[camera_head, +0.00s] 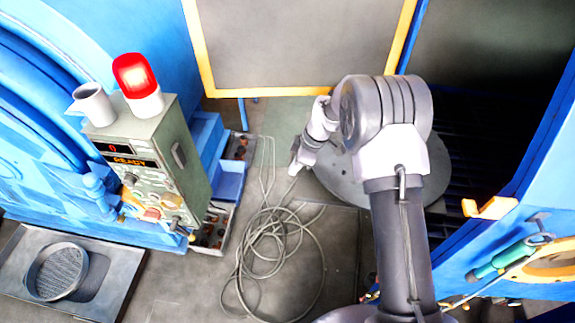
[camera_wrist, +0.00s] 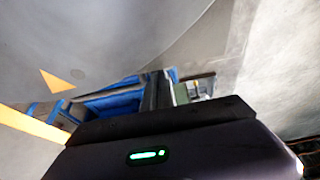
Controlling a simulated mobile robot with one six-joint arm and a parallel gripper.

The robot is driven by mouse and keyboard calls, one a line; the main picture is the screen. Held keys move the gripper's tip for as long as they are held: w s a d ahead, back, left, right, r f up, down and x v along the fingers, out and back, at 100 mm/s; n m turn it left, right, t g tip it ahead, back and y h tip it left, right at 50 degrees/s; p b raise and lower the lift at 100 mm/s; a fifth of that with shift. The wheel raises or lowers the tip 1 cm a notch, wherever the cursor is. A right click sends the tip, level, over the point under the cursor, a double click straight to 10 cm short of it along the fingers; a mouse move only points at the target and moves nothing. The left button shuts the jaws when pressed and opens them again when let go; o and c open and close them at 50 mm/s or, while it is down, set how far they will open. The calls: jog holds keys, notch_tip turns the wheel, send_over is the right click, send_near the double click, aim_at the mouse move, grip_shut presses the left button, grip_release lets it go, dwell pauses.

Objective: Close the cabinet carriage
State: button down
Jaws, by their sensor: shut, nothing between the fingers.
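The cabinet stands at the right of the head view, with a blue and yellow edge (camera_head: 490,208) and a dark slatted floor (camera_head: 480,150) inside. A round grey plate (camera_head: 335,188), which may be the carriage, lies at its opening, partly hidden behind my arm. A large grey panel with a yellow frame (camera_head: 300,92) stands at the top. My gripper (camera_head: 297,168) is small in the head view, left of my elbow and above the plate's left edge. It looks shut and empty. In the wrist view, my gripper (camera_wrist: 158,90) points toward blue and grey surfaces; contact cannot be told.
A green control box (camera_head: 150,165) with a red lamp (camera_head: 137,80) and a READY display stands at the left. Loose cable coils (camera_head: 280,262) lie on the floor between it and my arm. A green-handled tool (camera_head: 505,258) is on the blue panel at right.

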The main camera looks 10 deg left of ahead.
jog(key=shift+d, duration=0.2)
jog(key=shift+d, duration=0.1)
